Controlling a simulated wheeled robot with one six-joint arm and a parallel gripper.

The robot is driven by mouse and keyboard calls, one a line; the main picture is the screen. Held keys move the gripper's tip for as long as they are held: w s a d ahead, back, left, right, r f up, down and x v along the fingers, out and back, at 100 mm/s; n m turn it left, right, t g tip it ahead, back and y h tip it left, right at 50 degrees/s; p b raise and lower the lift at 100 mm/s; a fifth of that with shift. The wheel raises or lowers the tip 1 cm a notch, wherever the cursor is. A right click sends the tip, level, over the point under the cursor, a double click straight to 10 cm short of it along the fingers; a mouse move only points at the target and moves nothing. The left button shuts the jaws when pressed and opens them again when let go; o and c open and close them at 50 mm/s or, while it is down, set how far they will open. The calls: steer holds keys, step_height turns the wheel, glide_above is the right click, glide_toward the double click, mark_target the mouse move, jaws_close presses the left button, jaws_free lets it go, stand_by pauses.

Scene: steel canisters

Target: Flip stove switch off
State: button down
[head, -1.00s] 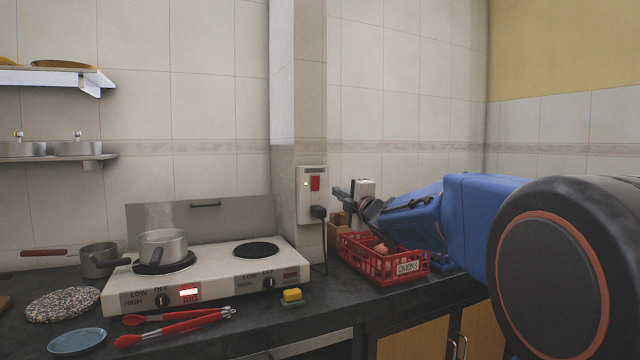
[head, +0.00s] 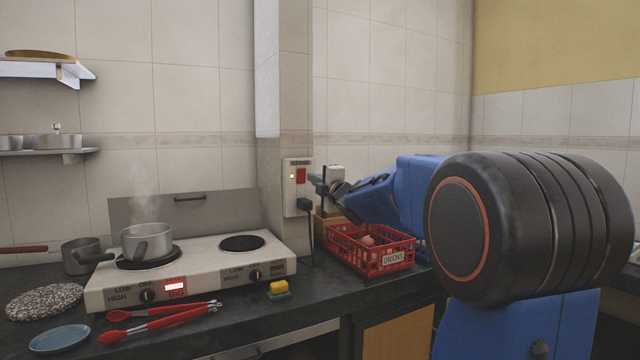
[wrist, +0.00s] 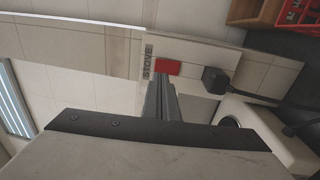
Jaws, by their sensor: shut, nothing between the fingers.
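In the wrist view the red rocker (wrist: 167,68) sits next to a label reading STOVE. My gripper (head: 313,180) is shut and empty, just right of the rocker in the head view. In the wrist view its fingertips (wrist: 162,82) reach up to the rocker's lower edge; I cannot tell whether they touch. The two-plate stove (head: 205,262) has a lit red panel, and a steaming pot (head: 146,242) stands on its left plate.
A black plug (head: 305,205) with a hanging cord sits just below the switch. A red crate of onions (head: 370,248) stands under my arm. A sponge (head: 278,288) and red tongs (head: 160,322) lie in front of the stove.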

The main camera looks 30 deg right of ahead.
mark_target(302, 171)
steer(key=w, duration=0.6)
steer(key=shift+w+d+r, duration=0.1)
steer(key=shift+r, duration=0.25)
steer(key=shift+w+r, duration=0.15)
steer(key=shift+w, duration=0.05)
steer(key=shift+s, duration=0.15)
